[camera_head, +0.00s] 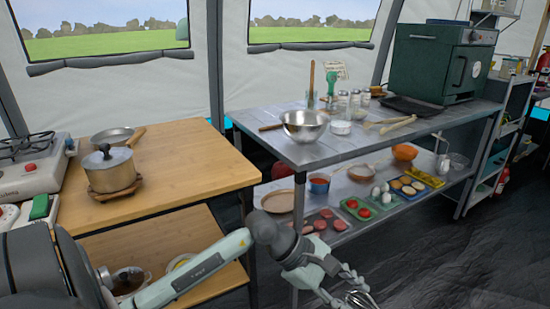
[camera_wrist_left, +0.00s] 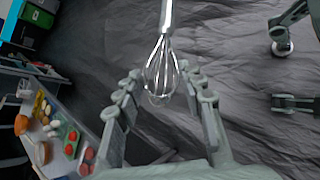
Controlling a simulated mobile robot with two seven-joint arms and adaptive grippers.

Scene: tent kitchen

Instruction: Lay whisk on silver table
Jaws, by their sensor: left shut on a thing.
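The whisk (camera_wrist_left: 160,72) has a silver handle and a wire head. In the left wrist view, its wire head is between the fingers of my left gripper (camera_wrist_left: 162,100), and its handle points away to the top edge. In the head view, my left gripper (camera_head: 345,284) is low at the bottom, in front of the silver table and below its top. There only part of the whisk's wires (camera_head: 360,299) shows at the bottom edge. The gripper is shut on the whisk. The silver table (camera_head: 350,149) stands at centre right. My right gripper is not in view.
A metal bowl (camera_head: 304,126), shakers, wooden utensils (camera_head: 398,127) and a green oven (camera_head: 440,65) stand on the silver table. Its front strip looks clear. The lower shelf holds food trays (camera_head: 326,222). A wooden table (camera_head: 190,165) with a pot (camera_head: 108,168) stands left.

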